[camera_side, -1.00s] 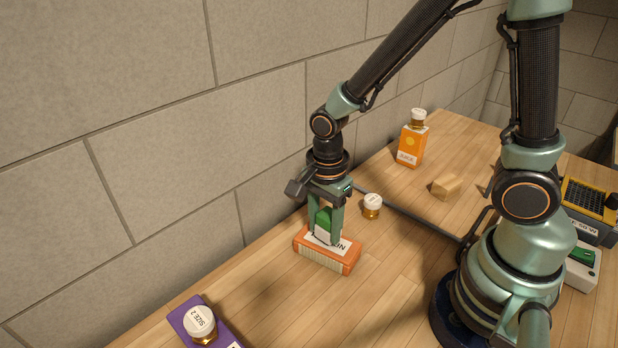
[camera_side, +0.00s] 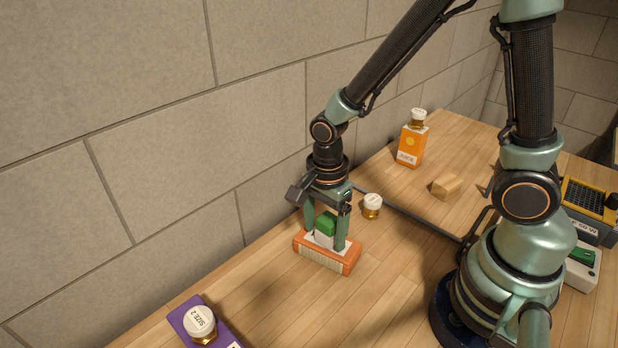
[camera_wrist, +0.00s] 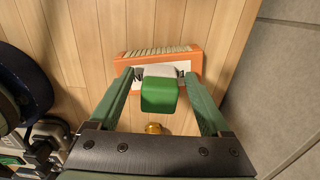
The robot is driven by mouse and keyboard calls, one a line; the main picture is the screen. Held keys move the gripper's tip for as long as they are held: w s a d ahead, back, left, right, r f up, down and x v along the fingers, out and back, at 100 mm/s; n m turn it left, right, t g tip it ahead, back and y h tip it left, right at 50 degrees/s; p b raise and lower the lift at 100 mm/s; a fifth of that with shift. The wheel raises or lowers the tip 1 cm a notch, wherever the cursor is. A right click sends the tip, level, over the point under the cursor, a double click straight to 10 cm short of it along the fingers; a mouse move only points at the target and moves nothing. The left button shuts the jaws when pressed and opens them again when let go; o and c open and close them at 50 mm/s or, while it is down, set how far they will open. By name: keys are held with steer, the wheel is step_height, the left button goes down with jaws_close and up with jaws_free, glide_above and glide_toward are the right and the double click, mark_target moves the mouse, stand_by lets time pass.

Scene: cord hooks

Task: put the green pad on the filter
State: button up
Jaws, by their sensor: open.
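The green pad (camera_side: 326,222) is a small block that stands on top of the orange filter (camera_side: 318,260). In the wrist view the pad (camera_wrist: 159,95) shows with a pale part under it, over the white label of the filter (camera_wrist: 125,60). My gripper (camera_side: 326,238) is open, with one finger on each side of the pad. The wrist view shows gaps between the pad and both fingers of my gripper (camera_wrist: 160,77). The fingertips are close to the filter's top; I cannot tell whether they touch it.
A white-capped amber jar (camera_side: 372,206) stands just behind the filter. A purple box with a white-capped jar (camera_side: 200,323) is at the front left. The wall is close behind my gripper.

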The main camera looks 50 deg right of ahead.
mark_target(325, 221)
step_height(325, 221, up, 12)
steer(key=s+d+r+n+t, duration=0.1)
steer(key=d+r+n+t, duration=0.4)
steer(key=n, duration=1.3)
step_height(325, 221, up, 2)
steer(key=shift+s+d+r+t, duration=0.25)
steer(key=shift+d+t, duration=0.05)
steer(key=shift+d, duration=0.75)
